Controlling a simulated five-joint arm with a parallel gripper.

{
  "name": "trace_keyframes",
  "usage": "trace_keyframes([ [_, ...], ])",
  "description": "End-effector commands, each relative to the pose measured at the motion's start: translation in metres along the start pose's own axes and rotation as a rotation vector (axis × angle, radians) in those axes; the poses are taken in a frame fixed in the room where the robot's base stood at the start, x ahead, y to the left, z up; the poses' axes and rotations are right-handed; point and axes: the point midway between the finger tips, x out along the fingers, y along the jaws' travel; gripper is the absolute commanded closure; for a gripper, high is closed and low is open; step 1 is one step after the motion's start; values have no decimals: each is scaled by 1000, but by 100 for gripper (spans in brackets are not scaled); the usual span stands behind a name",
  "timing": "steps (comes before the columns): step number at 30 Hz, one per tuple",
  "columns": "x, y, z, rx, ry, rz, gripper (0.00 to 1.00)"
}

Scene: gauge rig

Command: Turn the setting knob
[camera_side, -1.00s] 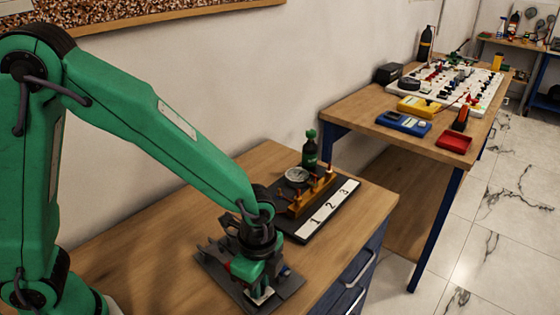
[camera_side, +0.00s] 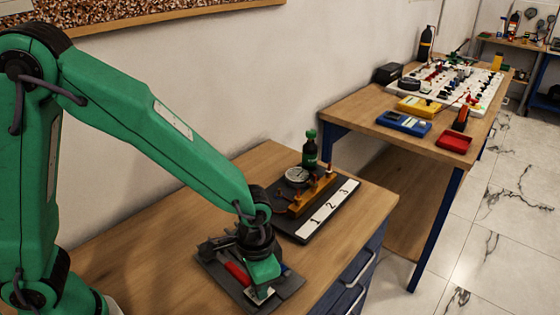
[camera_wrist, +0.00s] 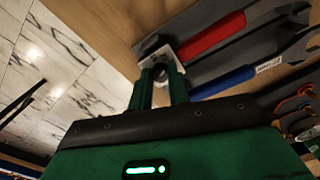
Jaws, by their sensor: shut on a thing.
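The gauge rig stands on the wooden bench in the side view, with a round dial (camera_side: 297,174), a brass-coloured block (camera_side: 315,194) and a white strip marked 1, 2, 3 (camera_side: 329,207). I cannot make out which part of it is the setting knob. My gripper (camera_side: 262,284) is low over a dark tray (camera_side: 285,292), in front of the rig and apart from it. My fingers hide part of the piece.
A blue-handled tool (camera_wrist: 225,80) lies beside the red one. Bare bench top (camera_side: 180,232) lies left of the tray. A second table with a yellow meter (camera_side: 418,107) stands to the right, across a gap.

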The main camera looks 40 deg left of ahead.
Motion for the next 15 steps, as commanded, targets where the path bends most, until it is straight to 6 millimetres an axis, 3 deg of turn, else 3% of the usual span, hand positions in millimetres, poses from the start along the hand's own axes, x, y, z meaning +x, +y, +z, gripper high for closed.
trace_keyframes([
  [15, 0, 1, 0, -490, 12, 5, 100],
])
